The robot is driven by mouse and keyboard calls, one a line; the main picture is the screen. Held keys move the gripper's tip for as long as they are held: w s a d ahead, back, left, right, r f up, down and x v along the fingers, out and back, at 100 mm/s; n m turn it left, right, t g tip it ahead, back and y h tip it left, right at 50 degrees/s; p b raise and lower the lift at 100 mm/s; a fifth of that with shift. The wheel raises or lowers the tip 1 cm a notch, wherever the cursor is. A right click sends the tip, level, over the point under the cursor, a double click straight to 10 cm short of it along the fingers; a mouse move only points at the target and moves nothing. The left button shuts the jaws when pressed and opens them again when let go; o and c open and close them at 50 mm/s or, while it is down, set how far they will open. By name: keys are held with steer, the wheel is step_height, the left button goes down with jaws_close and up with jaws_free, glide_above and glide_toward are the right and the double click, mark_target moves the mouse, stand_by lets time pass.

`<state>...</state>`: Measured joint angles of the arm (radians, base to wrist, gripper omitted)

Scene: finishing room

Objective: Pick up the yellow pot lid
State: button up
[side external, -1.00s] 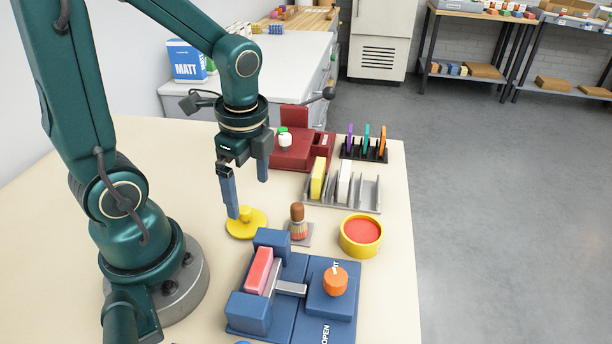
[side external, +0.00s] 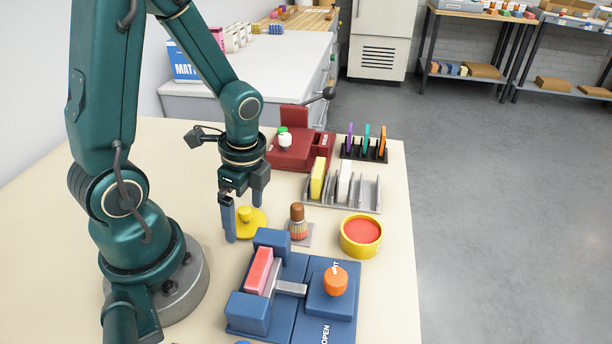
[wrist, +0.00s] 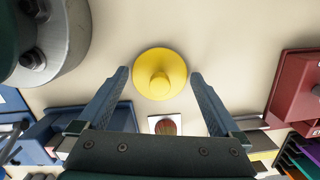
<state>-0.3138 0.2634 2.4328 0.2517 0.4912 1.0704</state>
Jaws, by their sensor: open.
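The yellow pot lid (side external: 252,222) lies flat on the cream table with its round knob up. It also shows in the wrist view (wrist: 160,74), ahead of and between the fingertips. My gripper (side external: 243,222) is open and empty, pointing down at the lid, with one finger in front of it and the other behind. In the wrist view my two fingers (wrist: 160,72) stand wide apart, one at each side of the lid. I cannot tell whether the fingertips touch the table. The yellow pot (side external: 361,236) with red inside stands to the right.
A brush (side external: 298,222) stands on a small plate right of the lid. A blue vise with a pink block (side external: 259,270) is in front. A grey rack (side external: 350,194) and a dark red box (side external: 292,153) are behind.

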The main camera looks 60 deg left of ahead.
steer(key=c, duration=1)
steer(key=shift+c, duration=0.2)
steer(key=shift+r, duration=0.15)
